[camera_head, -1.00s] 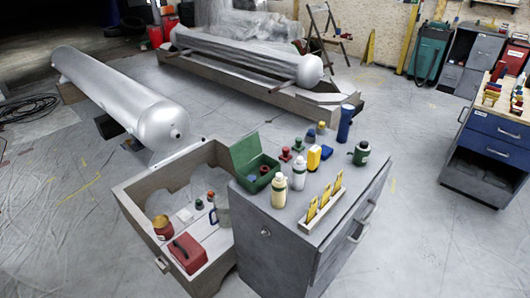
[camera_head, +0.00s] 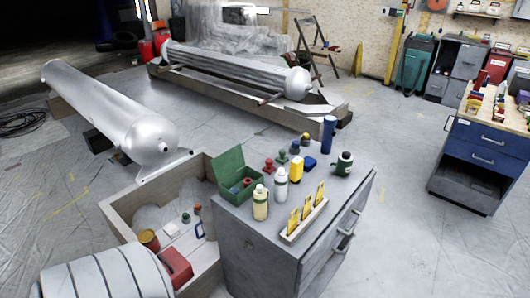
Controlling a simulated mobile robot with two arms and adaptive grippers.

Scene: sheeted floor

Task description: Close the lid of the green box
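The green box (camera_head: 241,190) sits on the near left part of the grey cabinet top (camera_head: 330,187). Its lid (camera_head: 228,166) stands open, tilted up at the back left side of the box. Small reddish items show inside the box. Neither of my grippers is in view, so nothing of mine touches the box or lid in the picture.
Beside the box stand a cream bottle (camera_head: 261,204), a white bottle (camera_head: 281,184) and a yellow bottle (camera_head: 296,169). A yellow-card rack (camera_head: 305,219) is nearer. A wooden crate (camera_head: 120,219) with a red case (camera_head: 176,268) adjoins the cabinet's left.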

